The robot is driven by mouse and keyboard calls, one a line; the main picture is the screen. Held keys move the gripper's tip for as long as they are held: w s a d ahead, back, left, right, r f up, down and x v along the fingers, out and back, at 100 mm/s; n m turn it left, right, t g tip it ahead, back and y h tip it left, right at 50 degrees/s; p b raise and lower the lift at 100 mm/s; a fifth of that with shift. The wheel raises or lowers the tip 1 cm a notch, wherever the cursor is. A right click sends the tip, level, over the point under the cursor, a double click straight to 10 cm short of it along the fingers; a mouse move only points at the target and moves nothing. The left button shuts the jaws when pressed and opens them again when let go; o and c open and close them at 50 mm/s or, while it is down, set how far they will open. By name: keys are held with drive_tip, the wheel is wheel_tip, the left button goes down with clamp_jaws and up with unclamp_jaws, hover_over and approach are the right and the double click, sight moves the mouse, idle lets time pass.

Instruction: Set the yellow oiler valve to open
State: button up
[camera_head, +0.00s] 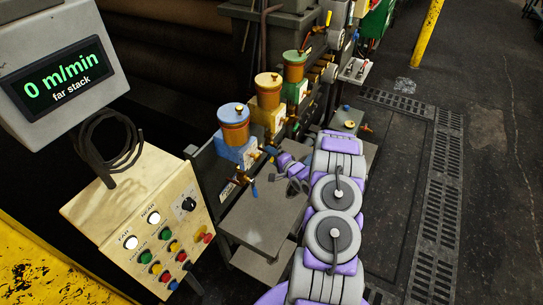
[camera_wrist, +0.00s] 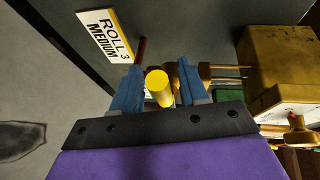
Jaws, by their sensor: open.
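The yellow oiler (camera_head: 268,95) stands between the blue oiler (camera_head: 236,145) and the green oiler (camera_head: 295,75), with a brass-topped reservoir on its yellow block. The yellow block also fills the upper right of the wrist view (camera_wrist: 283,65). In the wrist view, a round yellow handle end (camera_wrist: 158,86) sits between the two blue fingers of my open gripper (camera_wrist: 159,82). A narrow gap shows beside it; I cannot tell whether it touches a finger. In the head view my gripper (camera_head: 272,153) is small, in front of the yellow oiler; the handle is hard to make out there.
A "ROLL 3 MEDIUM" sign (camera_wrist: 105,38) is above left of the fingers. Brass rods (camera_wrist: 222,73) extend right of them. A grey table (camera_head: 262,220) lies below my arm. A button panel (camera_head: 150,225) and a "0 m/min" display (camera_head: 62,75) stand at left.

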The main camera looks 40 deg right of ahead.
drive_tip(key=shift+w, duration=0.1)
drive_tip(key=shift+c, duration=0.2)
clamp_jaws()
idle(0.5)
